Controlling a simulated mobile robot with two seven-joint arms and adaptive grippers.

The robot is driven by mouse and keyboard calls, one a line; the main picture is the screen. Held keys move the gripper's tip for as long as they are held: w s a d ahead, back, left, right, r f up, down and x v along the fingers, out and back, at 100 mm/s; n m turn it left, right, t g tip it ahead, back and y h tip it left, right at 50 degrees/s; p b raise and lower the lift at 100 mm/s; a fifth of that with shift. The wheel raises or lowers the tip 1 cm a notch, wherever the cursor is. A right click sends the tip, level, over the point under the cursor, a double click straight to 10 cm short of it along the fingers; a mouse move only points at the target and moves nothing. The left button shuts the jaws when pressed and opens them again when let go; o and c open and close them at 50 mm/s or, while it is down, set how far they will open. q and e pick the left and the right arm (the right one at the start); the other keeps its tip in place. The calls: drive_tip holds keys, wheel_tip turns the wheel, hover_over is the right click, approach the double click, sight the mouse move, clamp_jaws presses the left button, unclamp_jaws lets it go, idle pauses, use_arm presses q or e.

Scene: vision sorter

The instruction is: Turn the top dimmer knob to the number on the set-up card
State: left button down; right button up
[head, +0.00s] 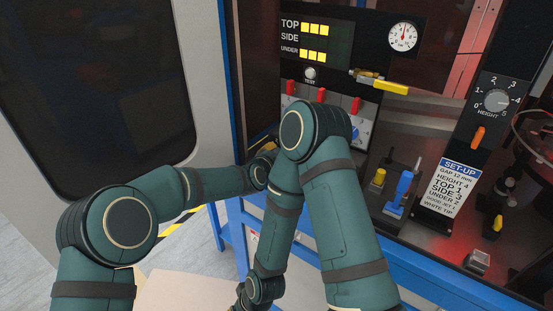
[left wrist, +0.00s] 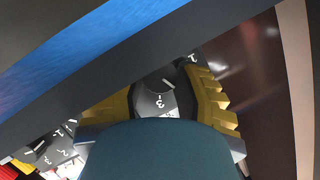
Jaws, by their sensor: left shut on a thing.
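In the left wrist view my left gripper (left wrist: 165,92) has its yellow fingers on both sides of a dark dimmer knob (left wrist: 155,85), shut on it. A white line shows on the knob, and a 3 and a 1 show on the dial around it. My own arm hides part of the dial. In the head view the left gripper (head: 266,150) is mostly hidden behind my right arm, and so is the knob. The set-up card (head: 450,187) reads TOP 1. The display (head: 316,42) shows three yellow bars for TOP.
Red switches (head: 322,96) stand in a row above the dimmer panel. More dials (left wrist: 50,150) show at the lower left of the left wrist view. A yellow-handled valve (head: 385,84), a height knob (head: 497,100) and a blue clamp (head: 401,190) are to the right.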

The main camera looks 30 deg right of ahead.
use_arm(q)
drive_tip(key=n+b, duration=0.1)
drive_tip(key=n+g+b, duration=0.1)
drive_tip(key=b, duration=0.1)
drive_tip(key=shift+w+f+n+g, duration=0.1)
drive_tip(key=shift+f+n+g, duration=0.05)
drive_tip(key=shift+n+g, duration=0.15)
drive_tip(key=shift+n+g+h+b, duration=0.4)
drive_tip(key=shift+n+g+b, duration=0.2)
drive_tip(key=shift+n+b, duration=0.3)
drive_tip(key=shift+n+g, duration=0.5)
drive_tip(key=shift+n, duration=0.1)
drive_tip(key=shift+r+n+g+h, duration=0.2)
drive_tip(key=shift+n+g+h, duration=0.35)
drive_tip(key=shift+n, duration=0.45)
drive_tip(key=c, duration=0.6)
unclamp_jaws()
